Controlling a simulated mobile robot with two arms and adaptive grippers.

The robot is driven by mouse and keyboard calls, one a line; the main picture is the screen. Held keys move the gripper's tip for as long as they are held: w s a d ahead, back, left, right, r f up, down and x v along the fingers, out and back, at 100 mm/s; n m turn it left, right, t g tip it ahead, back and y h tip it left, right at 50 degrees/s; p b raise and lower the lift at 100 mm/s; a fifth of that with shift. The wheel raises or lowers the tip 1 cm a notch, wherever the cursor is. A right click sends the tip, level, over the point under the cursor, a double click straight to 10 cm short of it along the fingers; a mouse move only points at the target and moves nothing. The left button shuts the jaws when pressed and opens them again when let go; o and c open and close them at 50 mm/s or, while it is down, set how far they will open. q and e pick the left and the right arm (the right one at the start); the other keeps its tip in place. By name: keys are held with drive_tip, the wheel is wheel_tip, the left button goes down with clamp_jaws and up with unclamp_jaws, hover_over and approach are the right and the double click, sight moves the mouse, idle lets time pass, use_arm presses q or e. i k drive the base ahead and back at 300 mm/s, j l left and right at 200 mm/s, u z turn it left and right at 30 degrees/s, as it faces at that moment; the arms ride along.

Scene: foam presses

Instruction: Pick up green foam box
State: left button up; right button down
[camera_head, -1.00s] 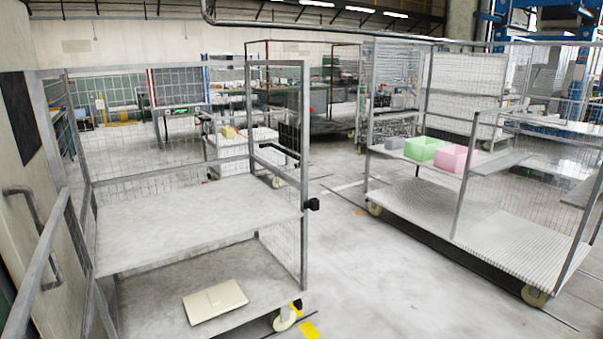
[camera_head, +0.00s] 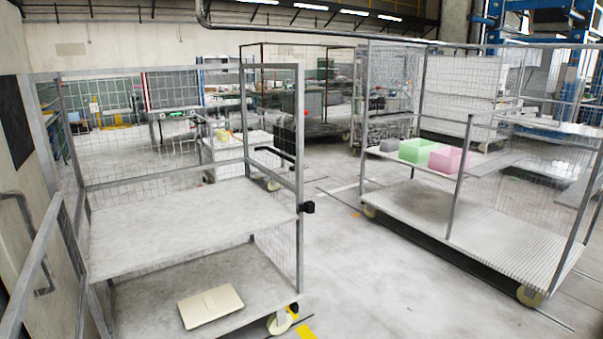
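The green foam box (camera_head: 417,151) sits on the upper shelf of the wire-mesh cart at the right. A pink foam box (camera_head: 450,159) stands right beside it on its right, and a grey box (camera_head: 391,145) on its left. The green box is well away from me, across the floor. Neither of my grippers shows in the head view, so I cannot see their state.
The right cart (camera_head: 447,225) has an upright post in front of its shelf. A nearer wire cart (camera_head: 185,226) fills the left, with a flat beige box (camera_head: 210,305) on its lower shelf. Clear floor (camera_head: 345,270) lies between the carts.

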sight(417, 152)
drive_tip(key=i+l+u, duration=0.1)
drive_tip(key=u, duration=0.6)
drive_tip(key=i+l+u, duration=0.2)
drive_tip(key=l+u, duration=0.2)
drive_tip(key=l, duration=0.75)
drive_tip(key=l+u, duration=0.4)
drive_tip(key=l, duration=0.75)
drive_tip(key=l+u, duration=0.1)
drive_tip(key=l, duration=3.2)
drive_tip(key=z, duration=1.8)
drive_tip(key=i+j, duration=0.2)
drive_tip(key=i, duration=0.3)
drive_tip(key=i+j, duration=0.25)
drive_tip(key=i, duration=0.25)
drive_tip(key=i+j, duration=0.2)
drive_tip(key=i, duration=0.3)
drive_tip(key=i+j, duration=0.25)
drive_tip(key=i, duration=0.25)
drive_tip(key=i+j, duration=0.2)
drive_tip(key=i, duration=0.3)
